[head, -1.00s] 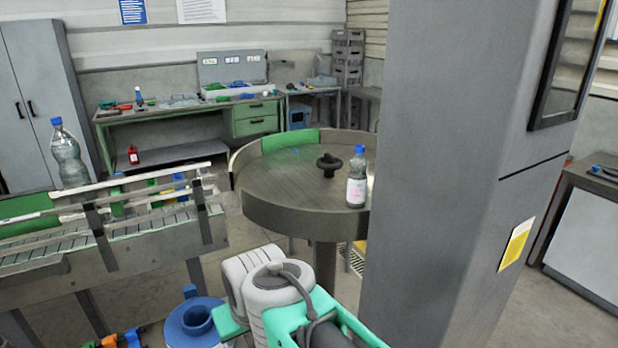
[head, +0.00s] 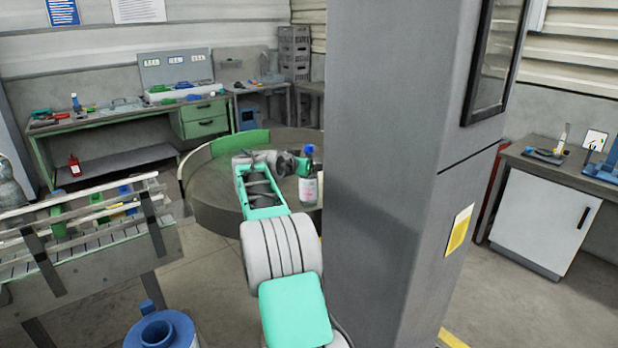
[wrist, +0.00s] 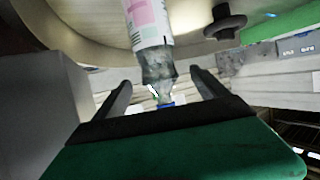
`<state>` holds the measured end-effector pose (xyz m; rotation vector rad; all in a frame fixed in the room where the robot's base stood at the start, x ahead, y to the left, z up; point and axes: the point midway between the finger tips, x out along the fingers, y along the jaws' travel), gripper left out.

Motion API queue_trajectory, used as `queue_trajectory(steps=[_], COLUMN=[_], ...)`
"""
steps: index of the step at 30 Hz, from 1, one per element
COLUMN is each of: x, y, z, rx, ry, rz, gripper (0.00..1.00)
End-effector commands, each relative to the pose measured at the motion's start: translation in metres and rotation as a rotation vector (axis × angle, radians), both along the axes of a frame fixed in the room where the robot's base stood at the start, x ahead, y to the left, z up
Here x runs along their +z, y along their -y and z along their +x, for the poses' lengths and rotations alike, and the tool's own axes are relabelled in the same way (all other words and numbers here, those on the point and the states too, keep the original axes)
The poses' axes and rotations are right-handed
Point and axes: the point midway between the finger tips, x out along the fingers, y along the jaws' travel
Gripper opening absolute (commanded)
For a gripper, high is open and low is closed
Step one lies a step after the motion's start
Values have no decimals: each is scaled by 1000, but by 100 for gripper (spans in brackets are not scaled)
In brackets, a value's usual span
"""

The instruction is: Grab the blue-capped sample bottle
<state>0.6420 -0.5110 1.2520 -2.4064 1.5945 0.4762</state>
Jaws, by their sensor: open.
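The blue-capped sample bottle (head: 308,188), clear with a white and pink label, stands upright on the round table (head: 222,208), near its right side. My gripper (head: 298,164) is at the bottle's upper part in the head view. In the wrist view the bottle (wrist: 151,30) appears upside down, its narrowing neck reaching between the two spread fingers of my gripper (wrist: 162,80). The blue cap lies close to the palm, partly hidden by it. The fingers show gaps on both sides of the neck.
A large grey pillar (head: 385,170) stands just right of the bottle. A dark knob (wrist: 225,20) rises from the table. A conveyor with rails (head: 90,262) is at left, with another clear bottle (head: 10,188) cut off by the picture edge. A green workbench (head: 110,125) stands behind.

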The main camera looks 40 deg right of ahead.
Motion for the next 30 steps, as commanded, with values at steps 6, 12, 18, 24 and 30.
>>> queue_trajectory(steps=[6,12,18,24,30], x=[-10,-14,-14,-14,-14], y=[29,31,31,30,30], z=[11,12,13,13,12], rx=[-1,1,1,3,2], ry=[-2,0,-1,-2,-1], rz=[0,0,1,1,2], gripper=[83,83,71,55,38])
